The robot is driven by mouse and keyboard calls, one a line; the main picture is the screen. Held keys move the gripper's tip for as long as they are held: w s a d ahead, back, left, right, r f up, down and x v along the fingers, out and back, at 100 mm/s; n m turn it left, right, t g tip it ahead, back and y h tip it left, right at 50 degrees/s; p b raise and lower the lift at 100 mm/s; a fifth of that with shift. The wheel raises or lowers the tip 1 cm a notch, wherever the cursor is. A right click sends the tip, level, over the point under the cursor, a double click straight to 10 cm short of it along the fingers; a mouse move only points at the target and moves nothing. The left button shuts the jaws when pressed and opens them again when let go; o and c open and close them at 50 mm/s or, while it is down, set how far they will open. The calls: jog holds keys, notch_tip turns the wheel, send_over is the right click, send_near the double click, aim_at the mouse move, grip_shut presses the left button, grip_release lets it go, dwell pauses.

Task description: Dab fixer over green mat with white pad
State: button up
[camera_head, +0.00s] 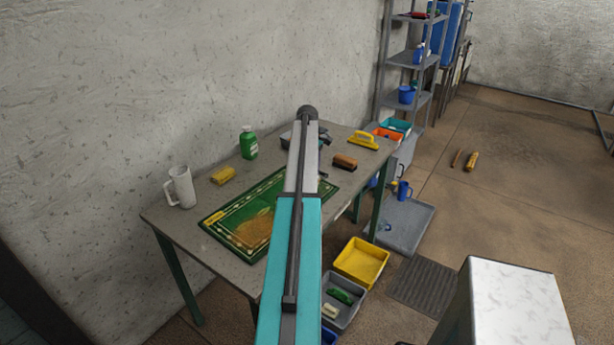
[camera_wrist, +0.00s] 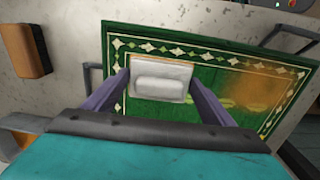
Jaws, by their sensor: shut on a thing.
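The green mat (camera_head: 268,198) with a patterned border lies on the grey table, with a brown patch on it. It also fills much of the wrist view (camera_wrist: 215,84), where the brown patch is at the right. The white pad (camera_wrist: 161,80) has a raised block on its back. My gripper (camera_wrist: 160,86) is shut on the pad, one finger at each side, over one end of the mat. I cannot tell whether the pad touches the mat. In the head view my arm hides the gripper and pad. A green bottle (camera_head: 248,144) stands upright behind the mat.
On the table (camera_head: 160,218) stand a white mug (camera_head: 180,188), a yellow sponge (camera_head: 222,175), a brown brush (camera_head: 344,162) and a yellow-handled tool (camera_head: 363,140). Yellow (camera_head: 361,262) and grey (camera_head: 343,308) bins stand beside the table, with a shelf (camera_head: 412,60) behind.

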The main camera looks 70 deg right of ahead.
jog(key=shift+f, duration=0.15)
jog(key=shift+f+b, duration=1.15)
jog(key=shift+f, duration=1.1)
jog(key=shift+f, duration=0.7)
jog(key=shift+r, duration=0.1)
jog(key=shift+r+p, duration=0.85)
jog(key=shift+r, duration=1.35)
